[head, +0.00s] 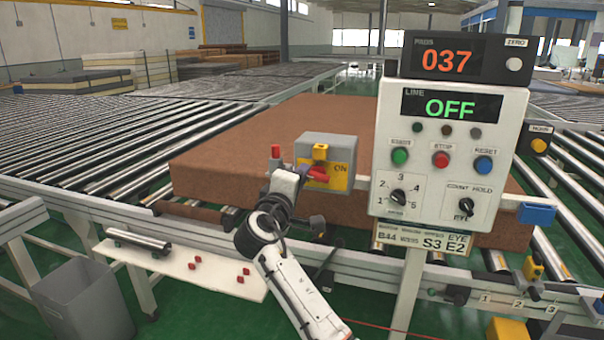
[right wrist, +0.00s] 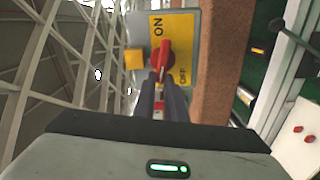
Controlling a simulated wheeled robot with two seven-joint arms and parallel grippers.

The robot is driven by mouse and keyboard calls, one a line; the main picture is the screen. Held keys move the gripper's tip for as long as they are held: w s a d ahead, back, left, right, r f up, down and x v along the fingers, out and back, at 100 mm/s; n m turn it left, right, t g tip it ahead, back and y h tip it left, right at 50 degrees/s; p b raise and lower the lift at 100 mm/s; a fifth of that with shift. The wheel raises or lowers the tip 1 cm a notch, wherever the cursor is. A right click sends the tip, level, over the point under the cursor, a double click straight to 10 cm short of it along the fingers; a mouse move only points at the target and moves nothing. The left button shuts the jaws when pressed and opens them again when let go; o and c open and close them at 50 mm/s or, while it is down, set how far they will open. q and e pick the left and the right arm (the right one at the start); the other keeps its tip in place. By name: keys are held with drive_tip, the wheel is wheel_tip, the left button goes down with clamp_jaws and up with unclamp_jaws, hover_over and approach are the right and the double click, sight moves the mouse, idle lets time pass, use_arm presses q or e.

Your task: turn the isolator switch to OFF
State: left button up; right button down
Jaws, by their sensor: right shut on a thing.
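The isolator switch is a grey box (head: 345,146) with a yellow plate and a red handle (head: 318,174), in the middle of the head view. In the right wrist view its yellow plate (right wrist: 184,35) reads ON at upper left and OFF at lower right. The red handle (right wrist: 166,56) stands upright in that view, between the two labels. My right gripper (right wrist: 165,82) is shut on the red handle, its dark fingers on either side of it. In the head view the right gripper (head: 300,176) reaches the box from the left, its fingertips partly hidden. My left gripper is not in view.
A control panel (head: 450,215) stands right of the switch, with its line display reading OFF and a counter (head: 449,60) showing 037. A large brown mattress (head: 235,150) lies behind on the roller conveyor. A white shelf (head: 185,268) with red pieces and a grey bin (head: 80,300) are at lower left.

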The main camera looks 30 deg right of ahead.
drive_tip(key=shift+d+f+n, duration=0.1)
drive_tip(key=shift+f+n, duration=0.5)
drive_tip(key=shift+n, duration=0.5)
drive_tip(key=shift+s, duration=0.1)
drive_tip(key=c, duration=1.8)
unclamp_jaws()
drive_tip(key=shift+r, duration=0.15)
